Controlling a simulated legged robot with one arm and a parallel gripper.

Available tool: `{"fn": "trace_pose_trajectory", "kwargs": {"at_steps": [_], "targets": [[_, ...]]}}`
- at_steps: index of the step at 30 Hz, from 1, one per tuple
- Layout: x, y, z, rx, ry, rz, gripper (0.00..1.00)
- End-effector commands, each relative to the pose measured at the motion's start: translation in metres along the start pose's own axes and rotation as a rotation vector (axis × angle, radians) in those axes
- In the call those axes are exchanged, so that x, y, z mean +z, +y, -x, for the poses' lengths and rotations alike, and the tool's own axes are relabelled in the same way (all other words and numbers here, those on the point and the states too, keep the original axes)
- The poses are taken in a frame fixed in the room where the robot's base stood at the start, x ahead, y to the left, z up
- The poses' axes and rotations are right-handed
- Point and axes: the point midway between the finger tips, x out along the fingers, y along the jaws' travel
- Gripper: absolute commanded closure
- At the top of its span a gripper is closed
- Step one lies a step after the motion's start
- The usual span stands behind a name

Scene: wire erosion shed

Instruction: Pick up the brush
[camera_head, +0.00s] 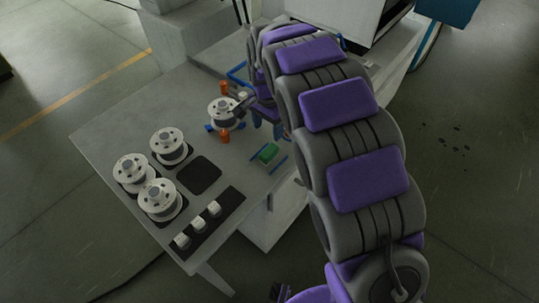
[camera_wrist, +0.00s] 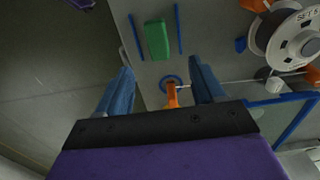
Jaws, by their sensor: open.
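My gripper (camera_wrist: 161,72) is open, its two blue fingers wide apart with nothing clamped between them. In the wrist view a small orange piece (camera_wrist: 172,95) with a pale thin rod stands at a blue ring (camera_wrist: 171,80), in the gap between the fingers. No bristles are clear, so I cannot tell for sure whether this is the brush. A green block (camera_wrist: 157,40) lies beyond the fingertips between two blue strips; it also shows in the head view (camera_head: 268,152). In the head view my gripper (camera_head: 266,126) is over the table's right side, partly hidden by my arm.
The grey table (camera_head: 118,117) holds several white spools, one (camera_head: 222,112) close to my gripper between orange posts (camera_head: 225,136). A dark square pad (camera_head: 199,174) and small white blocks (camera_head: 198,223) lie nearer the front. A blue frame (camera_wrist: 290,110) is right of my gripper.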

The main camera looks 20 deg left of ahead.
Motion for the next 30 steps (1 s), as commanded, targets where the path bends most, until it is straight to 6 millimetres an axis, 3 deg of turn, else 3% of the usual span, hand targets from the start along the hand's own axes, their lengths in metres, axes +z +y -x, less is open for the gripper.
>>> {"fn": "trace_pose_trajectory", "kwargs": {"at_steps": [1, 9, 17, 25, 30], "targets": [[0.001, 0.001, -0.013, 0.004, -0.003, 0.000, 0.32], [-0.001, 0.001, -0.061, -0.002, -0.001, -0.001, 0.32], [0.000, 0.002, -0.078, 0.000, -0.001, 0.000, 0.32], [-0.002, 0.004, -0.116, -0.001, 0.000, 0.000, 0.32], [-0.002, 0.004, -0.120, -0.003, 0.001, -0.001, 0.32]]}}
